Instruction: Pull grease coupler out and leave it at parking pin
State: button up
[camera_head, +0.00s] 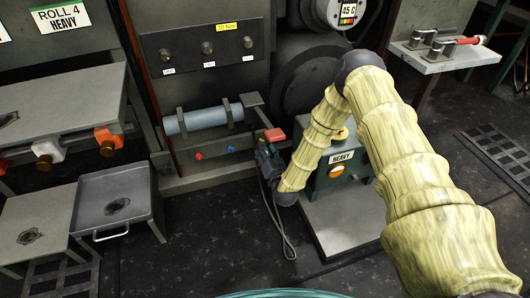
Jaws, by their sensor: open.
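My gripper (266,146) is small and dark in the picture, at the end of my yellow-sleeved arm. It is open beside the lower right of the grey panel. A small red piece (275,134) shows right at the gripper, and I cannot tell whether the fingers touch it. I cannot clearly make out the grease coupler or the parking pin. Small red (198,156) and blue (230,149) fittings sit on the panel's lower face, left of my gripper. A thin dark hose or cable (284,238) hangs below my gripper to the floor.
A blue-grey cylinder (203,120) lies in brackets, with a grey lever plate (252,100) beside it. A grey tray (113,205) and benches are at left. A tool shelf (445,60) is at upper right.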

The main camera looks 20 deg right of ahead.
grip_shut()
jog(key=shift+s+p, duration=0.3)
jog(key=shift+s, duration=0.15)
dwell(0.3)
jog(key=shift+s+p, duration=0.7)
jog(key=shift+s, duration=0.6)
